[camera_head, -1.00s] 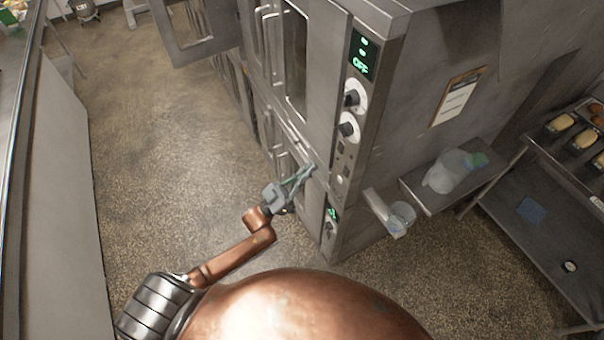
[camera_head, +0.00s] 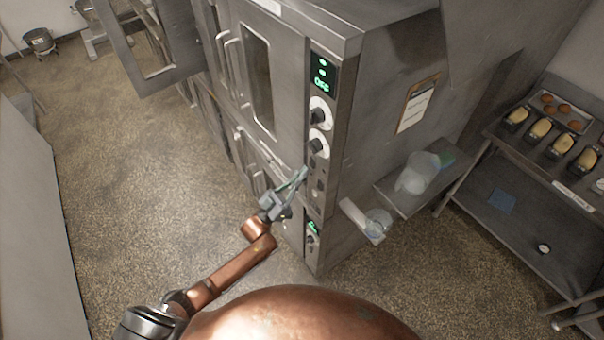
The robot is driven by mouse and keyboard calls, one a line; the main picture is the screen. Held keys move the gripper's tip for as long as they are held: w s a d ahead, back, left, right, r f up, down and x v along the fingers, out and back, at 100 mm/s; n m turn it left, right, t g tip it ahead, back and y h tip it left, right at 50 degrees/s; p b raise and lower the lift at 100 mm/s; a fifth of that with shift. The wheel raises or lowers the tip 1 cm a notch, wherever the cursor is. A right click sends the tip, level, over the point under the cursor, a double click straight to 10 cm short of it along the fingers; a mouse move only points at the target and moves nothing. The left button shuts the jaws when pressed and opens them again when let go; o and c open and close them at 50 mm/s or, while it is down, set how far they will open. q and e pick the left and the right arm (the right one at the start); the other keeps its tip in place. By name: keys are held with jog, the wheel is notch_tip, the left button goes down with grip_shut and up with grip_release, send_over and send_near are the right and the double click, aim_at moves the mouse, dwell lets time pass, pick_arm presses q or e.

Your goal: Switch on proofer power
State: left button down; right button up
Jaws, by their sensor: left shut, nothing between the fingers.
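The steel double-deck cabinet (camera_head: 292,70) stands in the middle, with a narrow upright control panel on its front right edge. Its upper green display (camera_head: 322,74) reads OFF. Below are an upper knob (camera_head: 319,115), a lower knob (camera_head: 318,145) and small switches (camera_head: 319,187). A lower panel has another lit display (camera_head: 313,227), partly too small to read. My left gripper (camera_head: 303,173) is shut and empty, its fingertips just left of the small switches. I cannot tell whether they touch the panel. My right gripper is out of view.
A side shelf (camera_head: 395,198) holds a clear container (camera_head: 417,173). A bracket with a clear cup (camera_head: 377,222) juts out near the panel. A steel rack (camera_head: 510,215) with loaf tins stands right. An open door (camera_head: 150,50) is at upper left. Floor to the left is clear.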

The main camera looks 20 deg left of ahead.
pick_arm(q)
jog(key=b, duration=0.3)
jog(key=shift+w+d+f+t+h, duration=0.15)
jog(key=shift+w+d+t+h, duration=0.15)
jog(key=shift+w+t, duration=0.1)
jog(key=shift+s+a+f, duration=0.15)
jog(key=shift+s+a, duration=0.2)
jog(key=b+v, duration=0.3)
jog(key=v, duration=0.9)
jog(key=shift+b, duration=0.35)
jog(key=shift+s, duration=0.15)
